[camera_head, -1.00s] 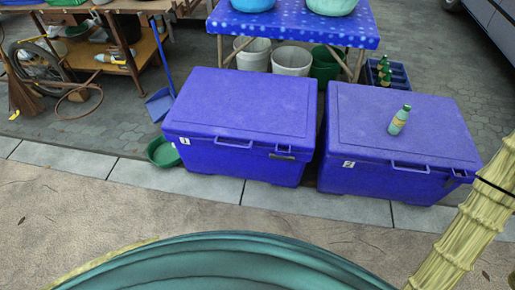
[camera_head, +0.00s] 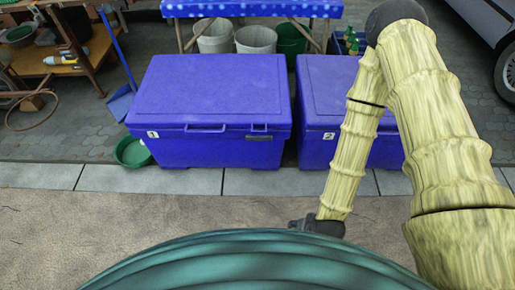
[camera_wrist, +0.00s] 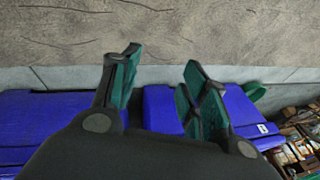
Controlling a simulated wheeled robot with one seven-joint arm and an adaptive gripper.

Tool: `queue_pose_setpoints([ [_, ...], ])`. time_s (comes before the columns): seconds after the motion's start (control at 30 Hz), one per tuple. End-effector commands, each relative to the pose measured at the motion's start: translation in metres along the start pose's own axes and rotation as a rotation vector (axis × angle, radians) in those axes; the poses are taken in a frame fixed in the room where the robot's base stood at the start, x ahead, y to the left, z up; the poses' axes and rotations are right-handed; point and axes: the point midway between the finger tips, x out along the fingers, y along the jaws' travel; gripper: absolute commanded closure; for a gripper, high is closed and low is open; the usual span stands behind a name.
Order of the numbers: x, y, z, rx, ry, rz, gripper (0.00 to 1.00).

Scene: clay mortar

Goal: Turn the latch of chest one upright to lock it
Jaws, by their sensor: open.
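Chest one (camera_head: 210,95) is the left blue chest, marked with a 1, lid closed. On the right of its front, below a small lid tab, a dark latch piece (camera_head: 259,138) appears to lie sideways. In the wrist view, where the scene looks turned over, chest one (camera_wrist: 165,108) is behind and right of the fingers, partly hidden; its latch cannot be made out there. My gripper (camera_wrist: 162,66) is open and empty, its teal-padded fingers apart. It hangs over the ground in front of the chests, clear of them. The head view does not show its fingers clearly.
Chest two (camera_head: 325,85) stands right of chest one across a narrow gap, partly behind my arm. A green bowl (camera_head: 131,153) and a blue dustpan (camera_head: 121,102) lie left of chest one. A blue-topped table (camera_head: 250,8) stands behind. The pavement in front is clear.

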Motion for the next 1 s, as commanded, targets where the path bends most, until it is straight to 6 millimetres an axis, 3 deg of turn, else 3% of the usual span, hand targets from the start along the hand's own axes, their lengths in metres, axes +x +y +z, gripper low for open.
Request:
queue_pose_setpoints([
  [0.03, 0.026, -0.008, -0.003, 0.024, 0.031, -0.028, 0.55],
  [0.4, 0.107, -0.079, -0.056, 0.216, 0.258, -0.233, 0.55],
  [0.7, 0.151, -0.126, -0.105, 0.396, 0.437, -0.405, 0.55],
  [1.0, 0.178, -0.159, -0.158, 0.592, 0.613, -0.581, 0.55],
])
